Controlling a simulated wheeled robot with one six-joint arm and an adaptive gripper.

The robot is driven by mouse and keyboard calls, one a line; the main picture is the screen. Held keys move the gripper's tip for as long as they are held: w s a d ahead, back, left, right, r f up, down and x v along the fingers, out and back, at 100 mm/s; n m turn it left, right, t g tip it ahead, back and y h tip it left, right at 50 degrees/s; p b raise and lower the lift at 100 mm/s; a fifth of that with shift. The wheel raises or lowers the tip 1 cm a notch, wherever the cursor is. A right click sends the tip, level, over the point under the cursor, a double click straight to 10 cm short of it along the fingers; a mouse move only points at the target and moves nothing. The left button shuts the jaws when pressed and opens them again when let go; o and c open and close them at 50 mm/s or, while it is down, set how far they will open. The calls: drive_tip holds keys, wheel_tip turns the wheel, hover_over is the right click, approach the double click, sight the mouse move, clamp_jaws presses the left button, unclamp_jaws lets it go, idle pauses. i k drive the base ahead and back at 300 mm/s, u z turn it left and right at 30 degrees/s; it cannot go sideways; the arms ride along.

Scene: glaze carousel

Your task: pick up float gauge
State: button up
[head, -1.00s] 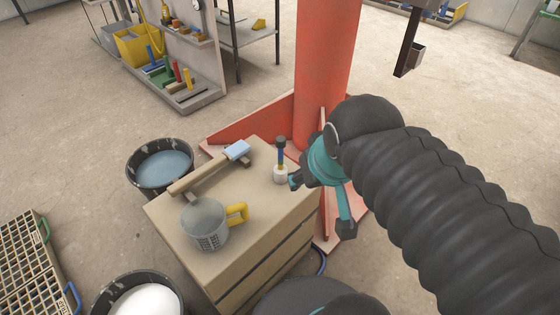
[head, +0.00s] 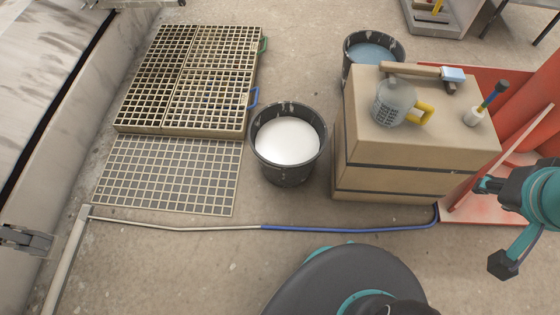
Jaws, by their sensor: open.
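The thing that looks like the float gauge (head: 474,116) stands on the right part of the tan box-like stand's top (head: 440,140). My gripper (head: 496,226) is at the right edge of the head view, dark and teal. Its fingers are spread wide with nothing between them. In the picture it is below and right of the gauge, clearly apart from it.
A grey perforated mug (head: 395,101) with a yellow handle and a wooden-handled brush (head: 415,70) share the stand. A bucket of white liquid (head: 287,141) stands left, a blue-filled bucket (head: 372,52) behind. Grid crates (head: 195,80) and a blue hose (head: 340,230) lie on the floor.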

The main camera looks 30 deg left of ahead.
sight(475, 114)
drive_tip(key=z, duration=0.4)
drive_tip(key=k, duration=0.2)
drive_tip(key=u, duration=1.55)
drive_tip(key=i, duration=0.7)
drive_tip(key=z, duration=2.5)
drive_tip(key=k, duration=0.9)
drive_tip(key=u, duration=1.05)
drive_tip(key=i, duration=0.5)
drive_tip(key=u, duration=0.05)
